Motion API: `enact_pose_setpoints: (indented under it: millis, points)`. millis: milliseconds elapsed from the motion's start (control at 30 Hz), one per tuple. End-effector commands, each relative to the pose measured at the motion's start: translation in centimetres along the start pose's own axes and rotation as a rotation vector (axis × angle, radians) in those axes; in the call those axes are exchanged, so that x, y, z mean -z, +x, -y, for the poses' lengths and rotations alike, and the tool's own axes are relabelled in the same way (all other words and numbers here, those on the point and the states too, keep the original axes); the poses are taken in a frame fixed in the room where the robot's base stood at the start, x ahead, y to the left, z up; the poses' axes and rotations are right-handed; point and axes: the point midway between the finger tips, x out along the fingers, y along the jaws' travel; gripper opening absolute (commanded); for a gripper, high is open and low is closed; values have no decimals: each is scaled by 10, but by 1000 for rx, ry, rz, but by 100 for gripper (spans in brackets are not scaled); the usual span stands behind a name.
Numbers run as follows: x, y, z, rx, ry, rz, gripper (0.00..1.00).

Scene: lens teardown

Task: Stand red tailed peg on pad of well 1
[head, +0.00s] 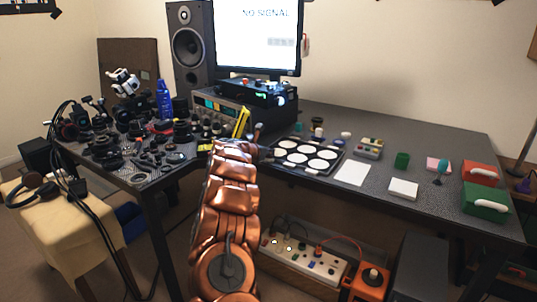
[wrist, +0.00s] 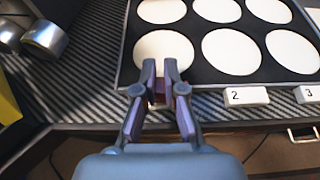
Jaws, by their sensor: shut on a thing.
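My gripper (wrist: 161,68) is over the front-left white round pad (wrist: 165,42) of a dark tray (wrist: 122,68); by the labels beside it, this is well 1. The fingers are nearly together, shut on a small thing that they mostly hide. A little reddish colour (wrist: 158,98) shows between the fingers, fitting the red tailed peg. I cannot tell whether its foot touches the pad. In the head view my gripper (head: 264,153) is at the tray's left side, with the fingertips too small to make out.
White labels 2 (wrist: 246,96) and 3 (wrist: 308,93) sit along the tray's front. Metal cylinders (wrist: 45,39) stand left of it.

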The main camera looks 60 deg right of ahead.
Motion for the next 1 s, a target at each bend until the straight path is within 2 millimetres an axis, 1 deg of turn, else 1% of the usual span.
enact_pose_setpoints:
  millis: [400,433,600,667,1000]
  points:
    - [5,2,0,1,2,1,0]
    - [4,2,1,1,2,1,11]
    - [4,2,1,1,2,1,29]
    - [4,2,1,1,2,1,34]
    - [1,1,1,1,2,1,34]
